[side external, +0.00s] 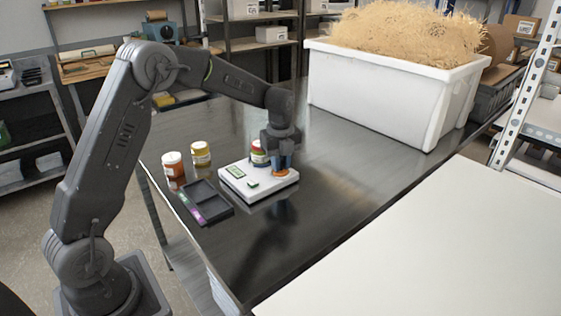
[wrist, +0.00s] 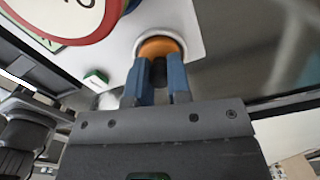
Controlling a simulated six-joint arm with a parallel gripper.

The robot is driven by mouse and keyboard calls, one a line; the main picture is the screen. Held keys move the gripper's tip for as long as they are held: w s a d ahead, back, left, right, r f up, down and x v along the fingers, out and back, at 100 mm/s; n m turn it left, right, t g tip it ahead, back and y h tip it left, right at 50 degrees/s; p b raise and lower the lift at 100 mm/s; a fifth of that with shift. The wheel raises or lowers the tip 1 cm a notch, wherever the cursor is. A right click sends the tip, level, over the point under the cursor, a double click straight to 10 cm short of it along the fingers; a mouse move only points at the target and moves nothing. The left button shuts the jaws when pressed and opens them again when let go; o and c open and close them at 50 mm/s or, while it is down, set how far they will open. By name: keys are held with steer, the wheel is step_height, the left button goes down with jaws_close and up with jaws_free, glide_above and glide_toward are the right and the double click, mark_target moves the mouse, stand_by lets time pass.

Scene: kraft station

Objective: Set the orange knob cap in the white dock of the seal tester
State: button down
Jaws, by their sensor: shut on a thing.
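The orange knob cap (side external: 282,174) is between the blue fingers of my gripper (side external: 281,164), which is shut on it. In the wrist view the orange cap (wrist: 158,47) shows just beyond the fingertips of my gripper (wrist: 160,72). The white seal tester (side external: 246,189) lies flat on the dark table. The cap is at the tester's right end, with the white rim of the dock (wrist: 178,37) curving around its far side in the wrist view. Whether the cap rests fully down in the dock is hidden by the fingers.
A jar with a red lid (side external: 258,146) stands at the tester, close beside my gripper. Two more jars (side external: 173,166) (side external: 200,153) and a dark divided tray (side external: 205,201) are to the left. A large white bin of straw (side external: 385,92) stands behind. The table front is clear.

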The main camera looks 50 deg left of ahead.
steer(key=c, duration=1)
jaws_free()
steer(key=shift+r, duration=4)
